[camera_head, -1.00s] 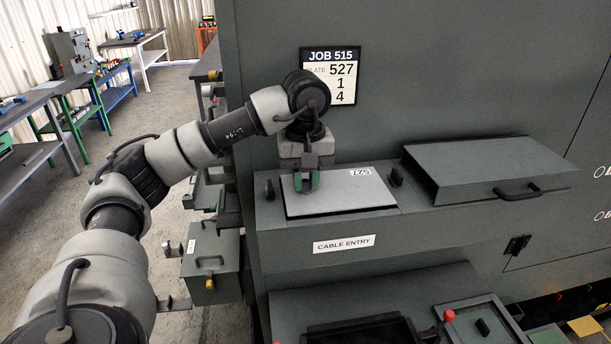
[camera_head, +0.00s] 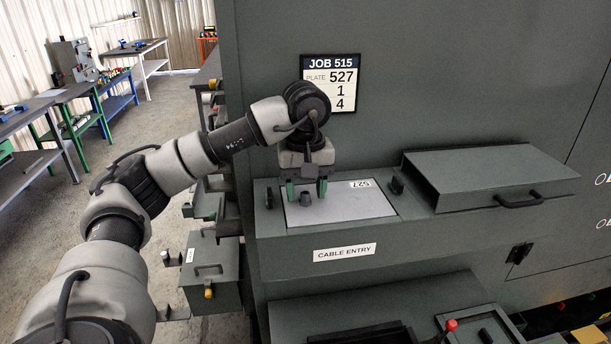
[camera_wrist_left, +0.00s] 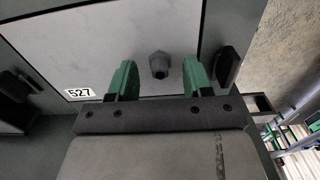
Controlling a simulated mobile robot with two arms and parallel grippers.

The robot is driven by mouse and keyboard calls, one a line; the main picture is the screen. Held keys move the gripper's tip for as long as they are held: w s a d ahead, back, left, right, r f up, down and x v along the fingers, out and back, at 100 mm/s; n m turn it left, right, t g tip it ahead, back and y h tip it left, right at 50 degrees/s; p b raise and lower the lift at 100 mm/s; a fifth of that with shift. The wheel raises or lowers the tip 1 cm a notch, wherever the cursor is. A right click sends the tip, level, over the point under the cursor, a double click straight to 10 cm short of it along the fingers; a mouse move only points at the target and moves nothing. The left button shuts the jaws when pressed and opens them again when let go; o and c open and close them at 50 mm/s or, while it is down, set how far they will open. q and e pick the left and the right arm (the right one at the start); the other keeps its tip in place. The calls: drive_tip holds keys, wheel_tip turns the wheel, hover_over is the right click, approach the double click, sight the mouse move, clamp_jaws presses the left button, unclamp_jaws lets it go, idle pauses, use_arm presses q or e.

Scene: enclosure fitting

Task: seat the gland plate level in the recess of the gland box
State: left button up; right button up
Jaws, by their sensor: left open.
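The gland plate (camera_head: 345,206) is a light grey rectangle labelled 527. It lies in the top of the dark gland box (camera_head: 285,243), marked CABLE ENTRY, and looks about level with the rim. A small grey hex fitting (camera_head: 305,198) stands on the plate. My left gripper (camera_head: 307,190) is open above the plate, its green fingers on either side of the fitting and apart from it. In the left wrist view the plate (camera_wrist_left: 110,45) fills the top, with the fitting (camera_wrist_left: 159,65) between the open fingers. My right gripper is not in view.
Dark clamp knobs (camera_head: 396,185) stand at both ends of the plate. A closed lid with a handle (camera_head: 490,172) is to the right. A sign (camera_head: 330,83) reads JOB 515, PLATE 527, 1, 4. A red knob (camera_head: 451,325) shows below.

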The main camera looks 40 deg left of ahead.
use_arm(q)
wheel_tip(320, 180, up, 2)
drive_tip(key=shift+r+b, duration=0.15)
drive_tip(key=shift+b, duration=0.3)
wheel_tip(320, 180, up, 8)
drive_tip(key=p, duration=0.2)
drive_tip(key=shift+p, duration=0.35)
